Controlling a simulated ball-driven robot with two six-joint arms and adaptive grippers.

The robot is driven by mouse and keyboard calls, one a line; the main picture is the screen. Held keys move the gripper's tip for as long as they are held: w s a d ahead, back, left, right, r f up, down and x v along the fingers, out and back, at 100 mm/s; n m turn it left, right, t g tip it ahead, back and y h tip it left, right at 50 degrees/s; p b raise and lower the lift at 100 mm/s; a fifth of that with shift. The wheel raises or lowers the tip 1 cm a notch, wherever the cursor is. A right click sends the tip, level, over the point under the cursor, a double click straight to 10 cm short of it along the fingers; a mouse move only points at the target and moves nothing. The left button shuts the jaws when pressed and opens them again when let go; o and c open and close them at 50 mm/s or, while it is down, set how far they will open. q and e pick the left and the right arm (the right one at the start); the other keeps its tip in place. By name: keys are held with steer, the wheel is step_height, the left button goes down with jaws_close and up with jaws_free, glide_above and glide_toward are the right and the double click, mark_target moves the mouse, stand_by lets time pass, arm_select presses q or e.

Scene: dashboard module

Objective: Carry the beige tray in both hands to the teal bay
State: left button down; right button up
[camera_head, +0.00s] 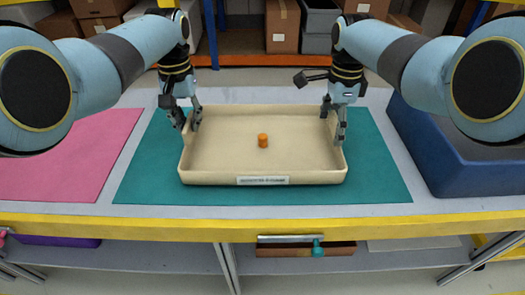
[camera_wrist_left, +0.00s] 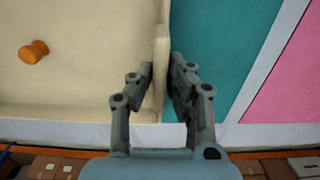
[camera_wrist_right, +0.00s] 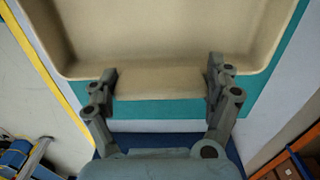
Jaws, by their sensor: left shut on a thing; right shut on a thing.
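The beige tray (camera_head: 225,165) is over the teal bay (camera_head: 140,180), with teal showing at its left, right and front. It looks level; I cannot tell whether its base touches the bay. A small orange piece (camera_head: 263,141) stands inside it and also shows in the left wrist view (camera_wrist_left: 33,51). My left gripper (camera_head: 187,122) is shut on the tray's left wall, one finger on each side in the left wrist view (camera_wrist_left: 163,85). My right gripper (camera_head: 335,125) holds the tray's right side; its fingers (camera_wrist_right: 160,88) sit wide apart there.
A pink mat (camera_head: 65,155) lies left of the teal bay. A deep blue bin (camera_head: 450,160) stands close on the right. The yellow bench edge (camera_head: 200,228) runs along the front. Shelves with boxes (camera_head: 282,25) are behind.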

arm_select(q)
steer(key=c, duration=1.7)
jaws_free()
steer(key=shift+f, duration=0.25)
arm_select(e)
steer(key=o, duration=1.1)
steer(key=shift+f, duration=0.2)
arm_select(q)
steer(key=o, duration=0.4)
steer(key=shift+r, duration=0.1)
arm_select(e)
steer(key=shift+o, duration=1.1)
steer(key=shift+r, duration=0.25)
arm_select(q)
step_height(320, 180, up, 12)
steer(key=shift+w, duration=0.15)
arm_select(e)
step_height(320, 180, up, 12)
steer(key=shift+w+f, duration=0.15)
steer(key=shift+f, duration=0.05)
